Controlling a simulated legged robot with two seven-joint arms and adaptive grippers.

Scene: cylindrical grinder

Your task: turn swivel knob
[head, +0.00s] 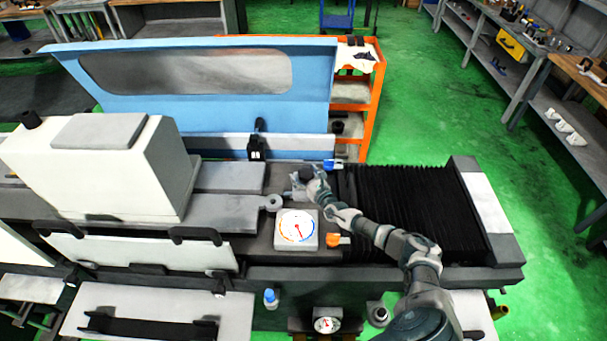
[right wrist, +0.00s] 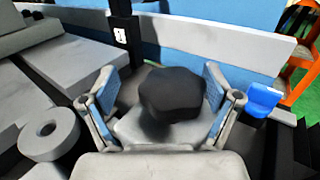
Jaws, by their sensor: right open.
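A black, many-sided knob (right wrist: 172,94), which looks like the swivel knob, sits between the two fingers of my right gripper (right wrist: 158,96) in the right wrist view. The fingers stand apart on its left and right, with a visible gap on the left side and a smaller one on the right. In the head view the right gripper (head: 305,182) is over the middle of the grinder's bed, and the knob shows there as a small dark shape (head: 306,173). The knob's underside is hidden. My left gripper is not in view.
A grey ring-shaped part (right wrist: 48,132) lies left of the gripper and a blue-capped part (right wrist: 262,99) right of it. A dial gauge (head: 297,229) sits in front. A raised blue cover (head: 200,85) stands behind, and black bellows (head: 415,205) lie to the right.

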